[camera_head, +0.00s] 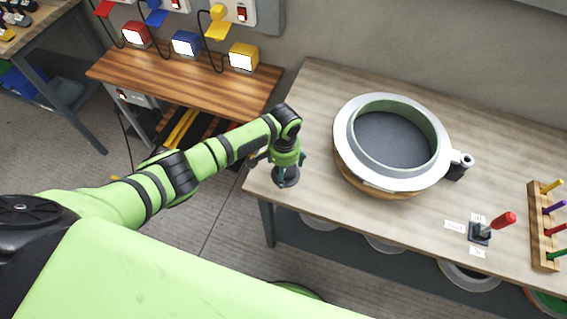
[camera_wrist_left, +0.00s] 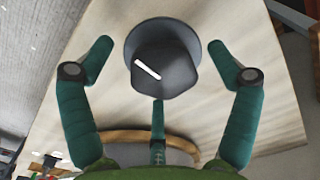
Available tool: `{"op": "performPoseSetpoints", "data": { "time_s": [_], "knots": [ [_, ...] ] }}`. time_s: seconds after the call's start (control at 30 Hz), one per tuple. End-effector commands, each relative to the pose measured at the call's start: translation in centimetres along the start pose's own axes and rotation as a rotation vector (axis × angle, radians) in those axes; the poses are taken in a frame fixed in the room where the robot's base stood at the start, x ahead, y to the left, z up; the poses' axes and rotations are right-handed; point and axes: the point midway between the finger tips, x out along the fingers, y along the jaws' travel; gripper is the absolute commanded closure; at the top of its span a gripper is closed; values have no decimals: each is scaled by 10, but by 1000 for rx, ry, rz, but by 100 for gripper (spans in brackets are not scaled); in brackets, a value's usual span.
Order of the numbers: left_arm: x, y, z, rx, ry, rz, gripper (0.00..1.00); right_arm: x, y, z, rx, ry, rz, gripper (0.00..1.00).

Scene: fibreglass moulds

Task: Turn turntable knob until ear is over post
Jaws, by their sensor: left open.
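The dark grey turntable knob (camera_head: 287,180) sits near the table's left front corner. My left gripper (camera_head: 286,165) is right above it. In the left wrist view the knob (camera_wrist_left: 165,62) has a white line pointing to the upper left, and the open teal fingers (camera_wrist_left: 160,70) stand around it, apart from it. The turntable (camera_head: 372,186) carries a round mould (camera_head: 345,130) with a pale flange and green inner wall. A light, holed ear (camera_head: 466,159) sticks out at its right. A dark block (camera_head: 456,173) sits just below it; I cannot tell whether this is the post.
A red-handled lever (camera_head: 503,221) on a black base stands between white labels at the right. A wooden rack (camera_head: 541,228) of coloured-handled pegs is beyond it. A wooden bench (camera_head: 180,80) with coloured lamp boxes stands at the back left. The tabletop between knob and lever is clear.

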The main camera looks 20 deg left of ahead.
Motion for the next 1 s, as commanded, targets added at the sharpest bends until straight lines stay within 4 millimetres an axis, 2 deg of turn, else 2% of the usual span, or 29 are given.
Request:
{"op": "performPoseSetpoints", "data": {
  "time_s": [0.17, 0.4, 0.6, 0.8, 1.0],
  "knots": [
    [-20, -1, -2, 0, 6, 1, 11, 0, 0, 0, 0, 0, 1, 60],
    [-72, -1, -1, 1, 6, 1, 11, 0, 0, 0, 0, 0, 0, 60],
    [-105, -2, 1, -1, 1, 0, 11, 0, 0, 0, 0, 0, 0, 60],
    [-118, -2, 2, -2, -2, -1, 11, 0, 0, 0, 0, 0, 0, 60],
    [-119, -2, 2, -2, -2, -1, 11, 0, 0, 0, 0, 0, 0, 60]
  ]
}}
